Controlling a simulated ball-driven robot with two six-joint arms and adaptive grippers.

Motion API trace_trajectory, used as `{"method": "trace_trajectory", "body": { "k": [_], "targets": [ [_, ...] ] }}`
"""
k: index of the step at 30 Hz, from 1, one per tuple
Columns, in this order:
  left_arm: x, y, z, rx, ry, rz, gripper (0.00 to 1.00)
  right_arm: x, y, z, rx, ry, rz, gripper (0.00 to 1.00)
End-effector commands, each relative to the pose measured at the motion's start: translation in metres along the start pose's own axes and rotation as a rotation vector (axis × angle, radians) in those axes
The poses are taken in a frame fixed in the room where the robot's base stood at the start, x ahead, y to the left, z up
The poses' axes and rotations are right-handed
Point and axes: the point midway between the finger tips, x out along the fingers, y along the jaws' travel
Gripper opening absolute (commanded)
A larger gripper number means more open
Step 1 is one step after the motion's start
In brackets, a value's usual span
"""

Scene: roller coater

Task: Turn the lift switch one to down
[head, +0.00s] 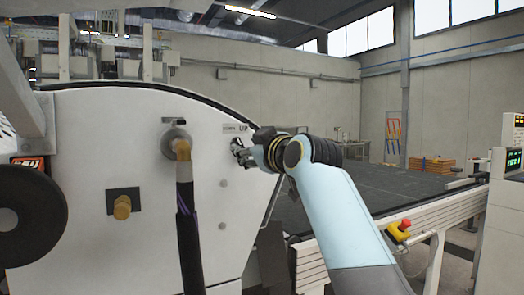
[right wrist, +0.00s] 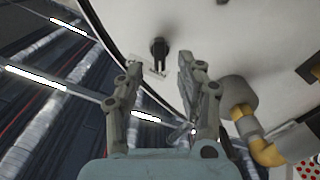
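The lift switch is a small black knob (right wrist: 159,48) on the white machine panel (right wrist: 225,25), seen in the right wrist view. A small pale label (right wrist: 153,70) lies beside it. In the head view the label (head: 235,128) reads DOWN and UP, and the knob below it cannot be told apart from my fingers. My right gripper (head: 238,152) is close to the panel just under the label. In the right wrist view my right gripper (right wrist: 160,72) is open, its fingers apart and the knob between and beyond their tips. My left gripper is not in view.
A pipe elbow with a dark hose (head: 185,190) stands out left of the switch. A brass knob (head: 122,207) and a black wheel (head: 28,215) are further left. A conveyor (head: 400,180) with a red emergency button (head: 404,225) lies to the right.

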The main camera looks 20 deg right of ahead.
Motion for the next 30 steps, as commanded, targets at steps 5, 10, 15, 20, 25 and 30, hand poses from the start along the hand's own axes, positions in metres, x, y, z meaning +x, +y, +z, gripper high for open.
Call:
{"method": "trace_trajectory", "body": {
  "k": [5,10,15,20,25,30],
  "targets": [
    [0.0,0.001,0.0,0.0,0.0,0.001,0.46,-0.042,0.0,0.001,0.0,0.0,0.0,0.38],
    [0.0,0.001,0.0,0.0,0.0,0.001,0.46,-0.069,0.0,0.0,0.0,0.0,0.001,0.38],
    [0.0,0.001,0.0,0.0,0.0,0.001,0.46,-0.079,0.0,0.0,0.0,0.0,0.0,0.38],
    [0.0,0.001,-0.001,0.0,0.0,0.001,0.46,-0.08,0.0,0.0,0.0,0.0,0.0,0.38],
    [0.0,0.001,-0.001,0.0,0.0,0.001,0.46,-0.08,0.0,0.0,0.0,0.0,0.0,0.38],
    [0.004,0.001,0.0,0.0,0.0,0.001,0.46,-0.081,-0.007,0.011,0.002,-0.014,-0.008,0.38]
  ]
}}
